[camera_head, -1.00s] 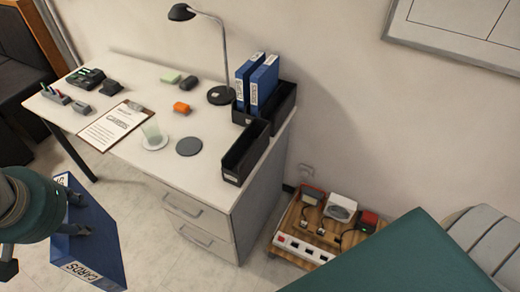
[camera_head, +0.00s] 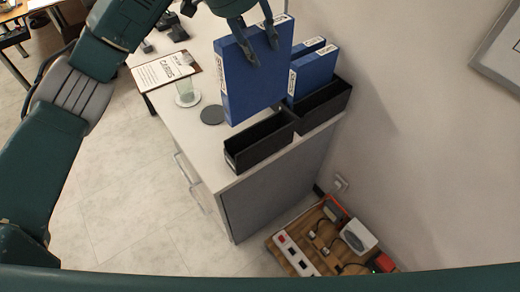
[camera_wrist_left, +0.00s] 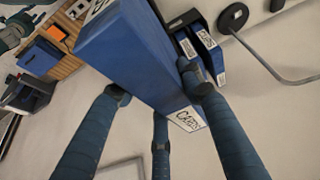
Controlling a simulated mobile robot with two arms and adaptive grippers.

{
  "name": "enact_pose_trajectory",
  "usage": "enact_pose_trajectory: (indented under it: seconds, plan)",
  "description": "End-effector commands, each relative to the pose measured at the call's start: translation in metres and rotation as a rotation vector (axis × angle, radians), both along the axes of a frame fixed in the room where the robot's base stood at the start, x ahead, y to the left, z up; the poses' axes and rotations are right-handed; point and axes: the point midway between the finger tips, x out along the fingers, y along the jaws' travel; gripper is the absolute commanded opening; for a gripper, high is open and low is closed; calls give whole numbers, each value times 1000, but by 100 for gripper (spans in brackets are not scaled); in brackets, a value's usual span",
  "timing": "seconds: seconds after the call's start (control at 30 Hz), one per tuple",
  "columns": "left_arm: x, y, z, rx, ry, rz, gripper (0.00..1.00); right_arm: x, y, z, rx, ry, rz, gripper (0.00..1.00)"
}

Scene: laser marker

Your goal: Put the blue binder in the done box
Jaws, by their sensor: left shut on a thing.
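My left gripper (camera_head: 258,42) is shut on a blue binder (camera_head: 250,90) by its upper part. The binder hangs roughly upright, slightly tilted, behind and above an empty black box (camera_head: 240,160) at the desk's corner; its lower edge looks close to the box, but I cannot tell the gap. In the left wrist view the binder (camera_wrist_left: 140,55) lies between the fingers (camera_wrist_left: 160,95), with a "CARDS" label at its end. A second black box (camera_head: 330,105) holds two blue binders (camera_head: 313,72). I cannot read a "done" label on either box. My right gripper is not in view.
On the white desk (camera_head: 205,150) are a clipboard (camera_head: 160,72), a glass on a coaster (camera_head: 186,92) and a dark disc (camera_head: 212,115). A wooden board (camera_head: 290,255) with sockets and plugs lies on the floor by the wall. The lamp (camera_wrist_left: 235,18) shows in the left wrist view.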

Motion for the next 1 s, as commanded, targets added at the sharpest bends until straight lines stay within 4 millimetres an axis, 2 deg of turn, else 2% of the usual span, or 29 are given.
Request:
enact_pose_trajectory:
  seconds: [0.07,0.17,0.43,0.6,0.7,1.0]
  plan:
    - [1,-6,-2,-2,2,-29,0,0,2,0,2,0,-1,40]
    - [1,-7,-17,1,6,-40,0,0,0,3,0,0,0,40]
    - [-1,-7,-88,0,6,-39,0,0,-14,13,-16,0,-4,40]
    - [0,-7,-128,-1,4,-37,0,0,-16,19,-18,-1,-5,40]
    - [0,-7,-144,0,2,-38,0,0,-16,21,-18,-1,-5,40]
    - [0,-7,-169,0,2,-37,0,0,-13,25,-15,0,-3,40]
